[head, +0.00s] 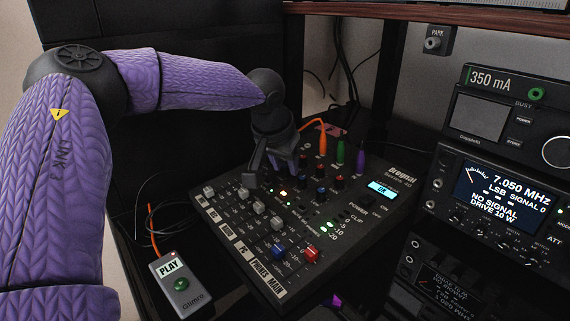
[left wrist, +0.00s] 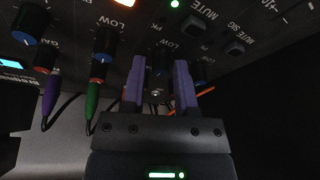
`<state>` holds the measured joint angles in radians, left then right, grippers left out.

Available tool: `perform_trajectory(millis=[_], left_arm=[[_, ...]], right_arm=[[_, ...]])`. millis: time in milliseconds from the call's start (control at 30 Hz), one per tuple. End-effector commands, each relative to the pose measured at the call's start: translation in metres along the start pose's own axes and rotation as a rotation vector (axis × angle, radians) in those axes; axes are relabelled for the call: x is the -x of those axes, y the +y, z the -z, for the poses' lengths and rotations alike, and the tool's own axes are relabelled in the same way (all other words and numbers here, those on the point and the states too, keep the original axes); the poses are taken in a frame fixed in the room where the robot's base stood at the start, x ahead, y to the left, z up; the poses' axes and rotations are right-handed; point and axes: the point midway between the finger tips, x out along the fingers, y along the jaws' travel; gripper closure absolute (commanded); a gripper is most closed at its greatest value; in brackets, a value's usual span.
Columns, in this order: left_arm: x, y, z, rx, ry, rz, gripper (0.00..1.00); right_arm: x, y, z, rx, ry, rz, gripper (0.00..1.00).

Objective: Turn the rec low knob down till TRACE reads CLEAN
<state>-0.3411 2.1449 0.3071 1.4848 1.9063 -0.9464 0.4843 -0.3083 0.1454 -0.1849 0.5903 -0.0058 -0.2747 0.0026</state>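The mixer (head: 352,232) lies tilted on the desk, with strips labelled MIC, REC, RADIO, PC, PHONES and MAIN. My left gripper (head: 285,168) is over its far left part, pointing down among the small knobs. In the left wrist view, a dark LOW knob (left wrist: 160,62) stands between the two purple fingers (left wrist: 160,88). It sits in the second row from the orange cable, which fits the REC strip. Dark gaps seem to show on both sides of it, so the fingers look open around it. No TRACE readout is legible. My right gripper is out of view.
Neighbouring knobs (left wrist: 105,45) stand close beside the fingers. Green (head: 340,152), purple (head: 360,161) and orange (head: 315,124) cables plug in behind. The mixer's small display (head: 382,189) seems to read OK. A PLAY box (head: 178,283) is at front left; a radio (head: 500,195) is at right.

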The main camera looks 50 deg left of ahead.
Motion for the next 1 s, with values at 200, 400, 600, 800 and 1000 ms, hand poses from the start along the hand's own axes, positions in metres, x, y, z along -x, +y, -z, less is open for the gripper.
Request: perform_trajectory(millis=[200,400,600,800,1000], left_arm=[[-0.0001,-0.0001,-0.0002,0.000,0.000,0.000,1.00],[-0.0002,-0.0001,-0.0003,0.001,-0.001,0.001,1.00],[0.0000,0.0000,-0.0003,0.038,-0.003,0.013,1.00],[0.0004,0.0004,0.0001,0.151,-0.007,0.049,1.00],[-0.0002,0.0008,0.0001,0.313,-0.014,0.100,1.00]], right_arm=[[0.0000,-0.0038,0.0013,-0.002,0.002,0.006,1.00],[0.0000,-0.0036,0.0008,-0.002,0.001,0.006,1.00],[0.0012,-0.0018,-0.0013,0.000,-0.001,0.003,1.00],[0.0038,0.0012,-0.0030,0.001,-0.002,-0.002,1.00],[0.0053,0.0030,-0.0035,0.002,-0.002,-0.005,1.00]])
